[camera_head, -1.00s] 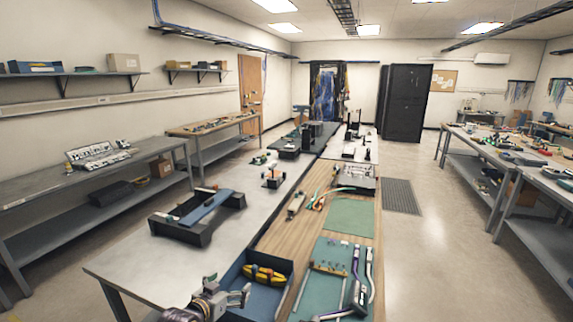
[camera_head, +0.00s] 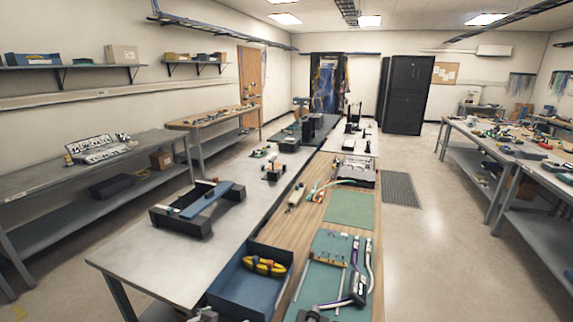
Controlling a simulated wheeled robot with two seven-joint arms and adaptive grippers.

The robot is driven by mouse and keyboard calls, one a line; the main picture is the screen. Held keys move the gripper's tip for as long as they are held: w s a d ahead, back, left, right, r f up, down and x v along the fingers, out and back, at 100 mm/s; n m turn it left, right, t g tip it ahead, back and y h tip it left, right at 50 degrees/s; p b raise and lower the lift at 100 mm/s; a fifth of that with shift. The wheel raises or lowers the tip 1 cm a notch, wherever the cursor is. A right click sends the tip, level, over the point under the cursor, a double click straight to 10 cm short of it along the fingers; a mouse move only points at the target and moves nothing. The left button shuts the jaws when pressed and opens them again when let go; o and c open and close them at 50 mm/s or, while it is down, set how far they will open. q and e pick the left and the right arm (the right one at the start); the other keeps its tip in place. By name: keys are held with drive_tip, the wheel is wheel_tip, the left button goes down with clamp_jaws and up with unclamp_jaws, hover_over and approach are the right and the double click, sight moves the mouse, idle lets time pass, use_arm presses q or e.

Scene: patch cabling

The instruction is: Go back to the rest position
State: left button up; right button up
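My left gripper (camera_head: 206,315) shows only as a small grey piece at the bottom edge, beside the front left corner of the blue tray (camera_head: 228,303). Most of it is cut off, so its finger opening cannot be made out. A yellow and black tool (camera_head: 264,266) lies in the tray, apart from the gripper. My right gripper cannot be made out in the view. A dark shape (camera_head: 312,315) at the bottom edge by the green mat is too cut off to identify.
The green mat (camera_head: 329,250) holds cables and a dark tool (camera_head: 357,290). A black stand with a blue bar (camera_head: 206,203) is on the grey table (camera_head: 150,262). A smaller green mat (camera_head: 350,209) lies bare. The floor aisle (camera_head: 430,250) on the right is clear.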

use_arm(q)
drive_tip(key=s+a+f+n+g+y, duration=0.1)
drive_tip(key=s+a+g, duration=0.15)
drive_tip(key=s, duration=0.65)
drive_tip(key=s+a+n+g+y, duration=0.1)
drive_tip(key=s+a+g+y, duration=0.15)
drive_tip(key=s, duration=0.75)
wheel_tip(320, 180, down, 38)
drive_tip(key=s+g+b, duration=0.1)
drive_tip(key=s+b, duration=0.1)
drive_tip(key=b, duration=0.3)
drive_tip(key=s+a+f+b, duration=0.2)
drive_tip(key=s+a+f, duration=0.1)
drive_tip(key=s+f, duration=0.8)
drive_tip(key=s+a+f+m+g+b, duration=0.1)
drive_tip(key=s+a+f+b, duration=0.1)
drive_tip(key=s+f, duration=0.9)
drive_tip(key=shift+a+f+g+b, duration=0.3)
drive_tip(key=shift+a+f+b, duration=0.15)
drive_tip(key=shift+f, duration=1.2)
